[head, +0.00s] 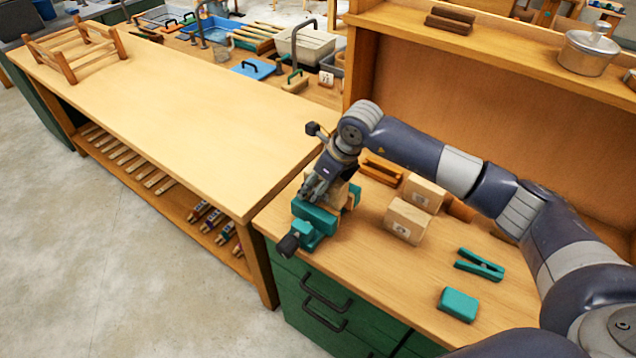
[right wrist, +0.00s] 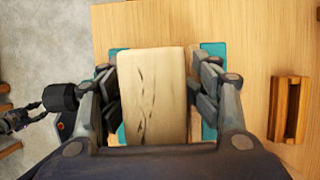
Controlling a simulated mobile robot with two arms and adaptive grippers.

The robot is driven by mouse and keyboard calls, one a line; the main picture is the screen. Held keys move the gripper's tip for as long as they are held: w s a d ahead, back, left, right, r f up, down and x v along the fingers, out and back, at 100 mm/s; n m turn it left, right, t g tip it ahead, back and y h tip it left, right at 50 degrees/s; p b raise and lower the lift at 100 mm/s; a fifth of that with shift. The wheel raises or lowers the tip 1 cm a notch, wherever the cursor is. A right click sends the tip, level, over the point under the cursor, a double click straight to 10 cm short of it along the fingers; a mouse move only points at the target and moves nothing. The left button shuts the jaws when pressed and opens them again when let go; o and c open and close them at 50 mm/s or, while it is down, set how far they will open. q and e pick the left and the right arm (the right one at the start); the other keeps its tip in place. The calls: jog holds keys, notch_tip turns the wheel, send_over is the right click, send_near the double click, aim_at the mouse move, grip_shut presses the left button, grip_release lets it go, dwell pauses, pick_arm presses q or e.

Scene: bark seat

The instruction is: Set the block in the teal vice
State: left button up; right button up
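The teal vice (head: 312,222) is fixed at the near left corner of the workbench, its dark handle (head: 287,245) pointing outward. My right gripper (head: 310,192) is directly above it, pointing down. In the right wrist view the pale block (right wrist: 152,95), with dark cracks, sits between my right fingers, which appear to press on both its sides. Teal vice jaws (right wrist: 209,62) show on either side below the block. I cannot tell whether the block touches the jaws' bottom.
Two wooden blocks (head: 405,221) with labels stand right of the vice. A brown wooden piece (right wrist: 290,108) lies behind it. A teal clamp-like tool (head: 480,264) and a teal box (head: 458,304) lie nearer right. The long table (head: 190,120) at left is mostly bare.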

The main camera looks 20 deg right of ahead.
jog(key=shift+s+d+f, duration=0.15)
jog(key=shift+d+f, duration=0.1)
jog(key=shift+r+p, duration=0.55)
jog(key=shift+p, duration=0.1)
jog(key=shift+d+r, duration=0.1)
jog(key=shift+r, duration=0.2)
jog(key=b+v, duration=0.3)
jog(key=v, duration=0.7)
jog(key=shift+r+b, duration=0.3)
jog(key=shift+b, duration=0.1)
jog(key=shift+s+d+r, duration=0.15)
jog(key=shift+s+r, duration=0.05)
jog(key=shift+r, duration=0.45)
